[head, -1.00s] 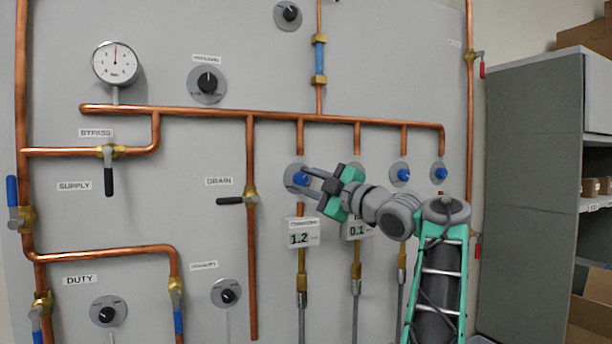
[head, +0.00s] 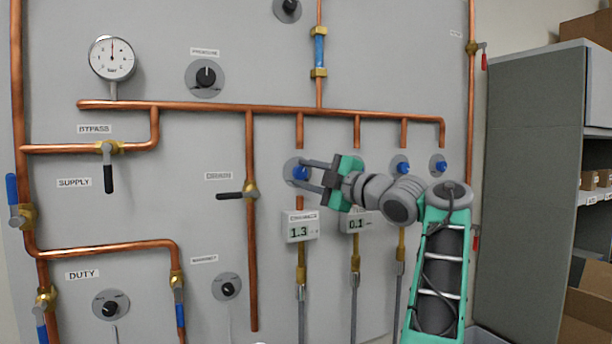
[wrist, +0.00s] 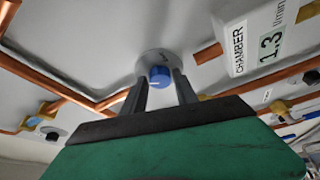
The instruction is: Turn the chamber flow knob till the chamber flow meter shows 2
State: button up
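The chamber flow knob (head: 300,173) is blue, on a round grey plate; it also shows in the wrist view (wrist: 160,76). The chamber flow meter (head: 300,227) below it reads 1.3; in the wrist view the meter (wrist: 262,40) carries the label CHAMBER and l/min. My gripper (head: 304,174) reaches the knob from the right. In the wrist view the two fingers of my gripper (wrist: 161,80) stand one on each side of the knob, close against it. The exact contact at the fingertips is small and partly hidden.
A second meter (head: 356,222) reads 0.1, partly behind my arm. Two more blue knobs (head: 402,166) (head: 439,166) sit to the right. The drain valve handle (head: 231,195) and copper pipes (head: 251,270) lie left. A grey shelf unit (head: 525,190) stands right.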

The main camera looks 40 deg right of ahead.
jog(key=o, duration=0.3)
jog(key=s+f+b, duration=0.1)
jog(key=s, duration=0.6)
jog(key=shift+s+d+b, duration=0.35)
jog(key=shift+a, duration=0.1)
